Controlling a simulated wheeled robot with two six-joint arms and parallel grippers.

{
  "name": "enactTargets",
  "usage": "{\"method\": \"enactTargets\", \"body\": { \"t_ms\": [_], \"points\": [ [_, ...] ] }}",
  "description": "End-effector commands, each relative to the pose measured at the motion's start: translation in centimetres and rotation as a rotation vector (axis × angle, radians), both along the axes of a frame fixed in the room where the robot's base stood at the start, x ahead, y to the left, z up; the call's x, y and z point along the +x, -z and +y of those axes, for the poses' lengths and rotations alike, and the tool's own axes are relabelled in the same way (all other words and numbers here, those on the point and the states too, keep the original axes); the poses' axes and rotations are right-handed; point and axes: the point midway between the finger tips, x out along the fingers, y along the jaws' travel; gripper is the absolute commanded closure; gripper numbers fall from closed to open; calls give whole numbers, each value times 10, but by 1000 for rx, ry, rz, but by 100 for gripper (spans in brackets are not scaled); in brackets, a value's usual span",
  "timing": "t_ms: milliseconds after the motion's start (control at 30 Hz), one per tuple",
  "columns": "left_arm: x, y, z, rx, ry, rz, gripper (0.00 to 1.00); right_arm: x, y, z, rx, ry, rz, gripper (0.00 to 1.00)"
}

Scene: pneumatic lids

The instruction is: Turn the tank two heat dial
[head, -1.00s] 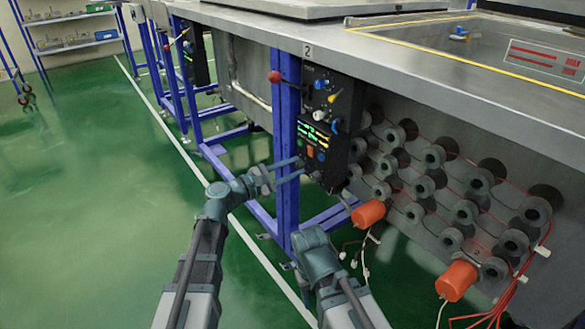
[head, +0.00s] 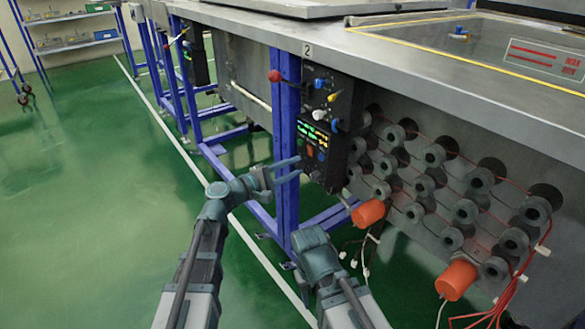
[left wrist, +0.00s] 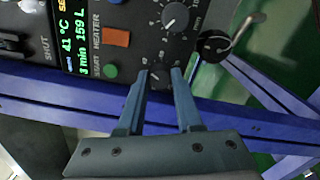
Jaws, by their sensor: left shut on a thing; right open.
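Tank two's black control panel (head: 327,125) hangs under the bench edge marked 2. Its lit display (left wrist: 75,42) reads 41 °C, 159 L and 3 min. My left gripper (head: 299,166) is at the panel's lower left. In the left wrist view its fingertips (left wrist: 160,73) are shut on a small dark dial (left wrist: 155,76) with a number scale, which looks like the heat dial; the fingers partly hide it. A larger black dial (left wrist: 175,17) marked in minutes is just above. My right gripper (head: 317,256) is open, lower and apart from the panel; its fingers are hard to make out.
An orange switch (left wrist: 116,37) and a green button (left wrist: 110,70) are beside the dials. A black knob with a metal lever (left wrist: 214,46) is close on the right. A blue frame post (head: 287,150) stands beside the panel. Orange plugs (head: 369,213) stick out at right.

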Motion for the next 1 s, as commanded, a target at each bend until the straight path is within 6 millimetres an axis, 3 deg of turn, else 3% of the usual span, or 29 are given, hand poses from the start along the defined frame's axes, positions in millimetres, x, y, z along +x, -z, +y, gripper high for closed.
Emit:
{"method": "enactTargets", "body": {
  "t_ms": [400,433,500,800,1000],
  "points": [
    [-1,1,0,6,2,-3,100,0,0,0,0,0,0,50],
    [-1,1,0,5,2,-4,60,0,0,0,0,0,0,50],
    [-1,1,0,4,2,-3,53,0,0,0,0,0,0,50],
    [-2,0,2,3,0,-3,53,0,0,0,0,0,0,50],
    [-19,0,23,3,-3,-3,53,0,0,0,0,0,0,50]
  ]
}}
